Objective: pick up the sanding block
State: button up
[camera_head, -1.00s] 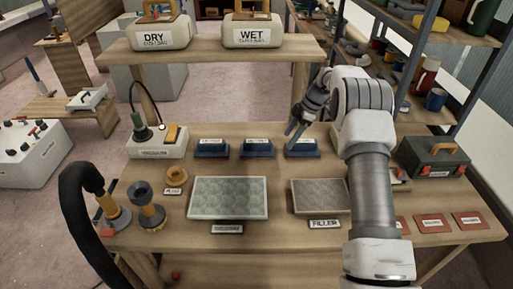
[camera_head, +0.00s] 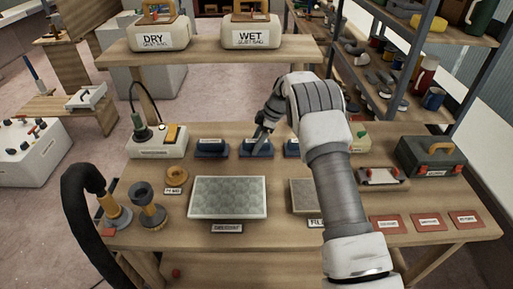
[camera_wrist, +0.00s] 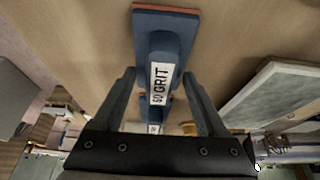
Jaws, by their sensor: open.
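Three blue sanding blocks with white labels stand in a row on the bench: a left one (camera_head: 212,148), a middle one (camera_head: 256,150) and a right one (camera_head: 291,148). In the wrist view my gripper (camera_wrist: 160,76) is open and empty. A blue block (camera_wrist: 167,45) with an orange-red base and a label reading "GRIT" lies ahead of and between the fingers; its number is hard to read. Another block (camera_wrist: 153,112) shows behind it.
A large grey tray (camera_head: 228,217) lies in front of the blocks, with a smaller tray (camera_head: 302,181) partly behind my arm. A white device (camera_head: 158,148) stands left. A green toolbox (camera_head: 430,160) stands right. A raised shelf (camera_head: 210,57) carries DRY and WET containers.

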jog(key=shift+f+b, duration=0.2)
jog(key=shift+b, duration=0.25)
dwell(0.5)
jog(key=shift+r, duration=0.1)
grip_shut()
